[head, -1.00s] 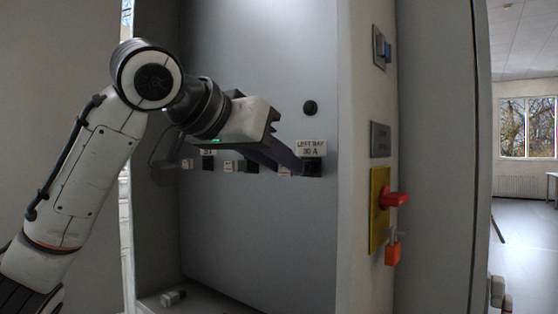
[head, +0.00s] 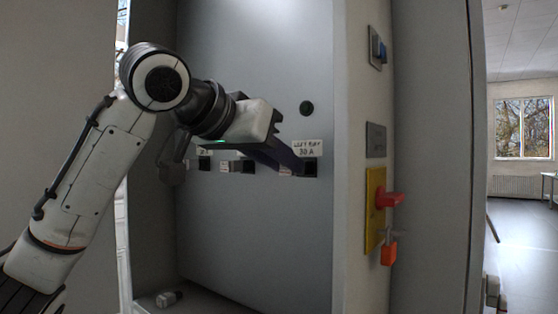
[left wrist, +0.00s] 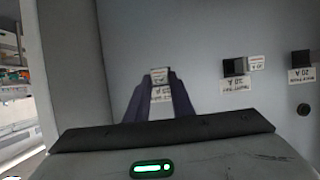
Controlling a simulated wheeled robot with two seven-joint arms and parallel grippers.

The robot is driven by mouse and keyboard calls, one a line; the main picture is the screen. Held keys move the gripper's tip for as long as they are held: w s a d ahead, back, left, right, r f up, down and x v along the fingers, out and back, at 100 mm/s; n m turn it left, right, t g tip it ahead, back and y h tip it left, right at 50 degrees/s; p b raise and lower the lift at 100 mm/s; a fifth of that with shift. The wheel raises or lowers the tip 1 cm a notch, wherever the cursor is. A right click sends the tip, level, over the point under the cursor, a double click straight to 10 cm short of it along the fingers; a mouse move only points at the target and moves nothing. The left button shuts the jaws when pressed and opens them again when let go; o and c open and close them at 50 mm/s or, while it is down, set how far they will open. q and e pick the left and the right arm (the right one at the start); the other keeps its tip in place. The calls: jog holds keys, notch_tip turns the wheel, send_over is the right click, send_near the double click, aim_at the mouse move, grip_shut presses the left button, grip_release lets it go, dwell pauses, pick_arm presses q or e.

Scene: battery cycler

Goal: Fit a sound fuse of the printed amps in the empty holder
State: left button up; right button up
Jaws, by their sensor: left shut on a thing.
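My left gripper (head: 300,169) reaches into the grey cabinet from the left, its dark fingers at the black holder (head: 311,168) under the label "30 A" (head: 307,149). In the left wrist view, which is upside down, the fingers close on a small pale fuse (left wrist: 159,74) in front of that label (left wrist: 160,94). How deep the fuse sits in the holder is hidden by the fingers. The middle holder (head: 249,166) has a pale block (head: 226,166) to its left. Another dark holder (head: 204,163) is further left. My right gripper is not in view.
A small pale and dark piece (head: 168,299) lies on the cabinet floor. A black round knob (head: 306,108) is above the label. On the side wall are a red handle (head: 390,199) on a yellow plate (head: 375,210) and an orange padlock (head: 389,252).

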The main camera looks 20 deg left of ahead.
pick_arm(q)
jog(key=o, duration=1)
jog(key=shift+o, duration=0.2)
jog(key=shift+s, duration=0.1)
